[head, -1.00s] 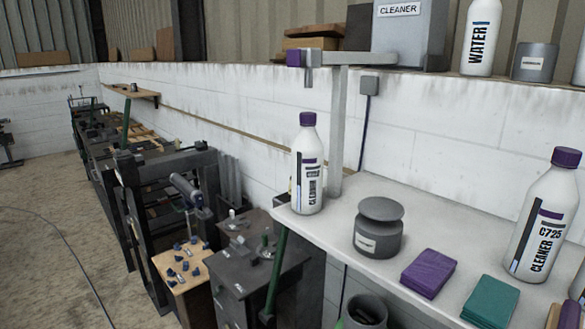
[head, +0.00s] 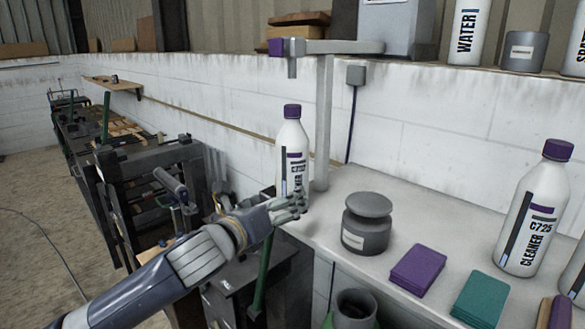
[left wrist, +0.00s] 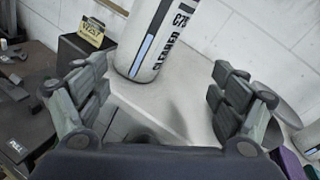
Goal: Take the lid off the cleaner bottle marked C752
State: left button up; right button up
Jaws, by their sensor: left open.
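A white cleaner bottle (head: 291,145) with a purple lid (head: 292,111) stands upright at the left end of the white counter. Its label is partly hidden by my gripper in the head view; in the left wrist view the bottle (left wrist: 155,38) shows a code starting C75, the last character unclear. The lid is on the bottle and outside the wrist view. My left gripper (head: 299,204) is open, low in front of the bottle, well below the lid. In the wrist view the bottle is beyond the open fingers (left wrist: 160,72), nothing between them. My right gripper is out of view.
Another purple-lidded cleaner bottle (head: 536,215), marked C725, stands at right. A grey metal stand (head: 324,120) rises behind the left bottle, its arm reaching above it. A grey lidded pot (head: 367,227), purple block (head: 418,268) and green block (head: 480,297) sit on the counter.

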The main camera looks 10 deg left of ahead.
aim_at(285, 155)
pick_arm(q)
notch_tip(285, 155, up, 7)
jog(key=w+a+m+t, duration=0.1)
jog(key=a+m, duration=0.1)
jog(key=m, duration=0.2)
jog(key=shift+m+h, duration=0.3)
jog(key=shift+h, duration=0.1)
jog(key=x, duration=0.2)
jog(key=p+x, duration=0.1)
jog(key=x, duration=0.3)
jog(key=shift+r+p, duration=0.3)
jog(key=shift+p, duration=0.1)
jog(key=shift+w+r+p, duration=0.1)
jog(key=shift+w+p, duration=0.2)
jog(key=shift+w, duration=0.1)
jog(key=shift+p+x, duration=1.05)
jog(key=shift+x, duration=1.25)
jog(key=shift+a, duration=0.1)
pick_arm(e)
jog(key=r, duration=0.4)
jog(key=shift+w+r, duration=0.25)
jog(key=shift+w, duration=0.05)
pick_arm(q)
jog(key=c, duration=1.5)
jog(key=shift+c, duration=0.2)
